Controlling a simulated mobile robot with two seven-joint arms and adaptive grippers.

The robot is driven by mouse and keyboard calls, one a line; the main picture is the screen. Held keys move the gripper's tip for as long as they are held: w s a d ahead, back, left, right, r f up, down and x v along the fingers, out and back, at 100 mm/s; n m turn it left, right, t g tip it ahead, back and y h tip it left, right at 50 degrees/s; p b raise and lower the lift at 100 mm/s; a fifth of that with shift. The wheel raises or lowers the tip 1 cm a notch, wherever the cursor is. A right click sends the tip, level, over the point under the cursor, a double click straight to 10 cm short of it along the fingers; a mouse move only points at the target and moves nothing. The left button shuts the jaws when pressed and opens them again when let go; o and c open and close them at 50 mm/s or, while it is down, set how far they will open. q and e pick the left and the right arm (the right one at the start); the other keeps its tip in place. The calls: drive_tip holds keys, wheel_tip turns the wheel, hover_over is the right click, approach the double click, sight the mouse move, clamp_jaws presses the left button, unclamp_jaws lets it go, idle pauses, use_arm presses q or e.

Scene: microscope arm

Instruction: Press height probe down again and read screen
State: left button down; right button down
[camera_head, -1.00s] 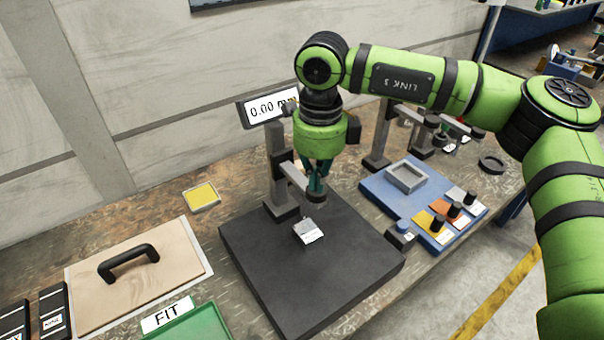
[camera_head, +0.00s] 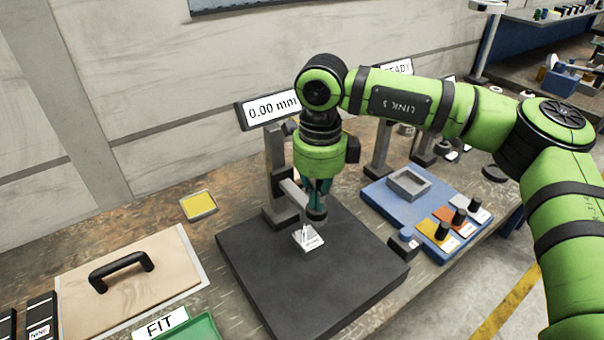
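The height gauge has a black base plate (camera_head: 330,280), a grey column (camera_head: 275,165) and a probe arm (camera_head: 293,193) reaching toward the front right. Its screen (camera_head: 272,109) reads 0.00 mm. A small silver block (camera_head: 308,238) lies on the plate under the probe's dark round end (camera_head: 316,214). My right gripper (camera_head: 318,203) points down, its teal fingers right at the probe end. The fingers sit close together, but their grip is partly hidden. Whether the probe tip touches the block is unclear. My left gripper is out of view.
A blue tray (camera_head: 385,200) with a grey square frame and coloured tabs stands to the right. A yellow pad (camera_head: 198,205) lies at the left. A wooden board with a black handle (camera_head: 120,270) and a green FIT tray (camera_head: 200,328) are at front left.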

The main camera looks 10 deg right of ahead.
idle(0.4)
wheel_tip(320, 180, up, 8)
drive_tip(key=p, duration=0.4)
idle(0.5)
wheel_tip(320, 180, up, 12)
idle(0.6)
idle(0.8)
